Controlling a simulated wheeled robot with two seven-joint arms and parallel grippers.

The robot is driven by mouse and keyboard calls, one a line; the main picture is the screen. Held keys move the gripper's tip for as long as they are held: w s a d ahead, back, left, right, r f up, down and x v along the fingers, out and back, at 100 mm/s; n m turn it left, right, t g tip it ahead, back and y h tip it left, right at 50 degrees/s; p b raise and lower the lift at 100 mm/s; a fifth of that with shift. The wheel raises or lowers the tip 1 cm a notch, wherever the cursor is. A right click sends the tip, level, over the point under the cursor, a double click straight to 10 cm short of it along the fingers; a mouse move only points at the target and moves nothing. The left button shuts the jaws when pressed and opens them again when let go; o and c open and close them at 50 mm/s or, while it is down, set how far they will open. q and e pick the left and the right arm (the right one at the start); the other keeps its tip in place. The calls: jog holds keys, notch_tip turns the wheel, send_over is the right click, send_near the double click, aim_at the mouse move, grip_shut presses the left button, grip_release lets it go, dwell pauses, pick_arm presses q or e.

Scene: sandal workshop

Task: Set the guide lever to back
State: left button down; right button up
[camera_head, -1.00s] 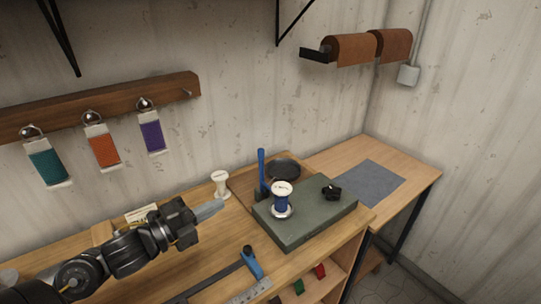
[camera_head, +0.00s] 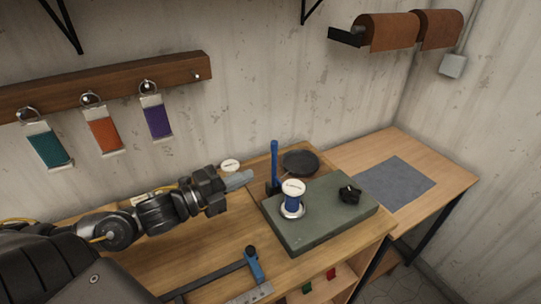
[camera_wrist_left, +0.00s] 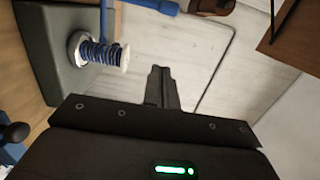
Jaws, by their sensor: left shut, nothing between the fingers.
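The guide lever (camera_head: 275,163) is a blue upright handle with a dark blue base, behind the left end of the grey-green machine block (camera_head: 325,232). It stands nearly vertical in the head view. In the left wrist view a blue bar (camera_wrist_left: 152,5), probably the lever, crosses the top edge. A white-topped spool of blue thread (camera_head: 293,192) stands on the block and also shows in the wrist view (camera_wrist_left: 103,55). My left gripper (camera_head: 240,181) is shut and empty, its tips a short way left of the lever, apart from it. My right gripper is out of view.
A black knob (camera_head: 349,194) sits on the block, and a dark round disc (camera_head: 300,163) lies behind it. A white spool (camera_head: 230,166) is just behind my gripper. A blue-handled clamp (camera_head: 253,265) lies in front. A grey mat (camera_head: 396,184) lies on the right table.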

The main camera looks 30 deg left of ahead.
pick_arm(q)
jog(key=w+p, duration=0.2)
jog(key=w, duration=0.9)
jog(key=shift+d, duration=0.4)
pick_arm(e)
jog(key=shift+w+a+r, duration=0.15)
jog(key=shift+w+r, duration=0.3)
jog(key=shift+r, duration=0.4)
pick_arm(q)
jog(key=shift+r, duration=0.1)
